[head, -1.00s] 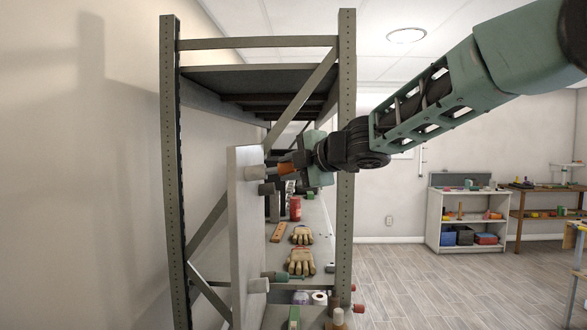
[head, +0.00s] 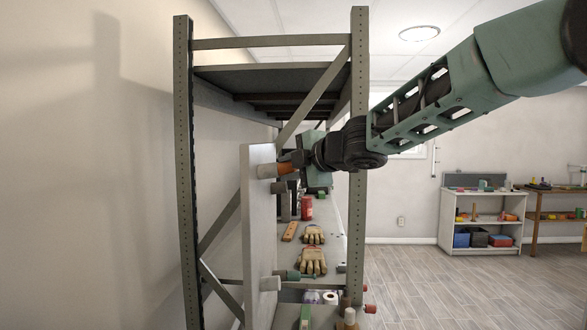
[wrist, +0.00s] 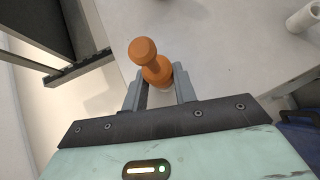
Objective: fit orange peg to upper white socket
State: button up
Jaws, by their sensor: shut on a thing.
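The orange peg (head: 287,169) is held sideways, in line with the upper white socket (head: 266,171) on the upright pale panel (head: 258,225). In the head view the peg's end meets the socket's mouth; I cannot tell whether it is inside. My gripper (head: 298,160) is shut on the peg, just right of the panel.
A grey peg or socket (head: 279,187) sits just below the orange peg. A lower white socket (head: 270,284) has a green piece (head: 293,275) beside it. Rack posts (head: 358,150) stand close to my arm.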

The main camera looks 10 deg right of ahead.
jog(key=shift+a, duration=0.15)
jog(key=o, duration=1.1)
jog(key=p+v, duration=0.1)
jog(key=v, duration=1.6)
jog(key=shift+s, duration=0.15)
